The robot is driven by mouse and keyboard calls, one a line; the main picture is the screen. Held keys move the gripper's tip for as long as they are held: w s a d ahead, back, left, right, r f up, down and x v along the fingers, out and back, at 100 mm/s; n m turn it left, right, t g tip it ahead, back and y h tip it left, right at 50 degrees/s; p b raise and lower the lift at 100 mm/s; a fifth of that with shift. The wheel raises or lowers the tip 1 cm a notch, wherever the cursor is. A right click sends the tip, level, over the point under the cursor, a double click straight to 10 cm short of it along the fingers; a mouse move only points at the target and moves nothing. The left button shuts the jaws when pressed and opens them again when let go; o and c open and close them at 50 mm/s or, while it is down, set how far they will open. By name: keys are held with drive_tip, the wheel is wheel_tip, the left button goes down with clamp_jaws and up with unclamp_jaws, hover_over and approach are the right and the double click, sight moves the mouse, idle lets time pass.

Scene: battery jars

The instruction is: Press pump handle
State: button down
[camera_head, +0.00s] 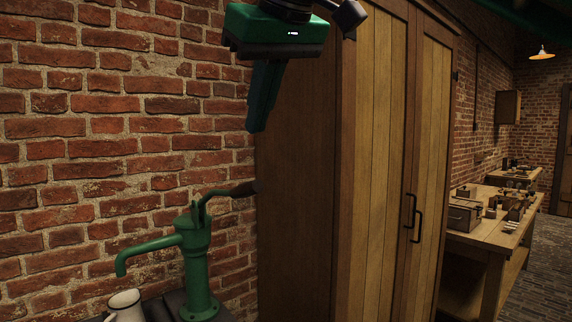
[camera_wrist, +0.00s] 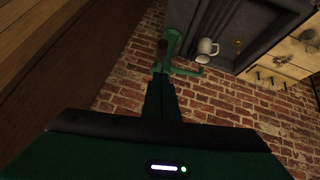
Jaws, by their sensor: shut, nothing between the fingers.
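A green hand pump (camera_head: 196,262) stands on a dark surface against the brick wall, its spout pointing left. The handle is hard to make out in that view.
A white mug (camera_head: 125,306) stands below the spout and shows in the wrist view (camera_wrist: 206,49). A tall wooden wardrobe (camera_head: 372,160) stands close to the right of the handle. A workbench (camera_head: 482,240) with small items stands further right.

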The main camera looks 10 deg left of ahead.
wheel_tip(320, 180, down, 8)
drive_tip(key=w, duration=0.2)
drive_tip(key=shift+w+a+r, duration=0.15)
drive_tip(key=shift+w+a, duration=0.1)
drive_tip(key=shift+a, duration=0.1)
idle(0.7)
